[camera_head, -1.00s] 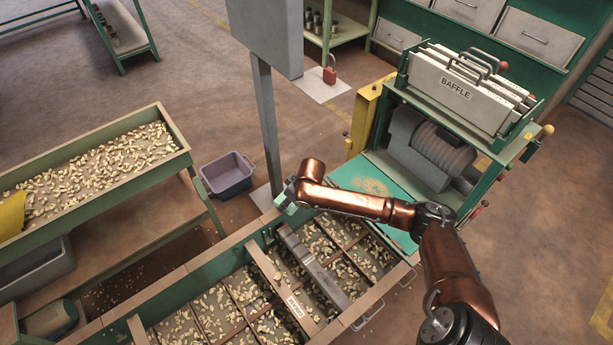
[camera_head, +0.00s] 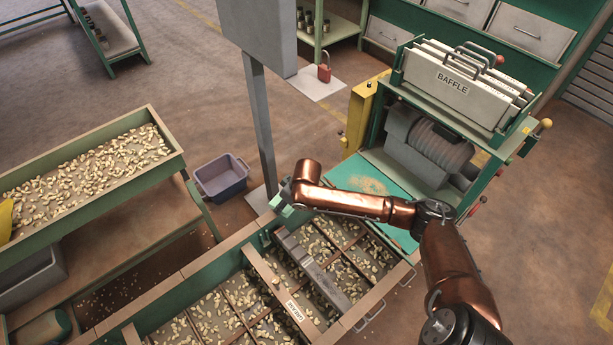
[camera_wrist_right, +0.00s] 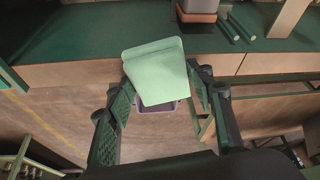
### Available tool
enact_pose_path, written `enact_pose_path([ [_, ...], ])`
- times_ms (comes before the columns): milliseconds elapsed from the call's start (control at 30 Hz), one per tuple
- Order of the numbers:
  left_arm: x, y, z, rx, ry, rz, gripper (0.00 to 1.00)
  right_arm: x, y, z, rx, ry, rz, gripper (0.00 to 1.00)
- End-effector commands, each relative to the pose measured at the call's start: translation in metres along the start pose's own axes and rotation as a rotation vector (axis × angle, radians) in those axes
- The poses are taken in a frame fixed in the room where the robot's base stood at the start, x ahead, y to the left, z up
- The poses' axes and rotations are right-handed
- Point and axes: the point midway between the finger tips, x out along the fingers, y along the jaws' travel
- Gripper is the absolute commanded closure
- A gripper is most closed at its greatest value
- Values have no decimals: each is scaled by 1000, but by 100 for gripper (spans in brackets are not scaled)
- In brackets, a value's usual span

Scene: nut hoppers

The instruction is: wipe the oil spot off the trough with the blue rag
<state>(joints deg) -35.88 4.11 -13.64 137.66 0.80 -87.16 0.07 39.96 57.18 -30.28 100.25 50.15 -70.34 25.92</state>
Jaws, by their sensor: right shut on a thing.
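My right gripper (camera_head: 281,208) is at the far end of the compartmented trough (camera_head: 200,262), above or beside its rim; I cannot tell if it touches. In the right wrist view the same gripper (camera_wrist_right: 168,98) is shut on a flat light green pad (camera_wrist_right: 158,72) with rounded corners. The pad hides part of what lies beyond it. I see no clearly blue rag and cannot make out an oil spot. Another trough (camera_head: 88,200) with pale nuts stands at the left, with a yellow cloth-like piece (camera_head: 5,222) at its edge. My left gripper is out of view.
A grey post (camera_head: 263,125) rises just behind the right gripper. A purple-grey bin (camera_head: 221,178) stands on the floor between the troughs. The machine with baffle plates (camera_head: 452,84) is at the right, with a teal plate (camera_head: 345,174) bearing a tan patch.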

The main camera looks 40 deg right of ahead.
Motion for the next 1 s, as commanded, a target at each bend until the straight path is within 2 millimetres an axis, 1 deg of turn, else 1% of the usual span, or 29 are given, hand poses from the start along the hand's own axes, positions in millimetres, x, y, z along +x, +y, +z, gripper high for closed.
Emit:
enact_pose_path([
  [100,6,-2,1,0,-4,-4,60,-2,11,2,0,-1,1,71],
  [600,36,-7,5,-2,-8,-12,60,-4,50,7,-6,-3,-2,71],
  [800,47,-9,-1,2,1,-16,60,-4,66,10,-8,-2,-3,71],
  [1000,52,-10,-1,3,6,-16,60,-6,83,13,-9,-3,-4,71],
])
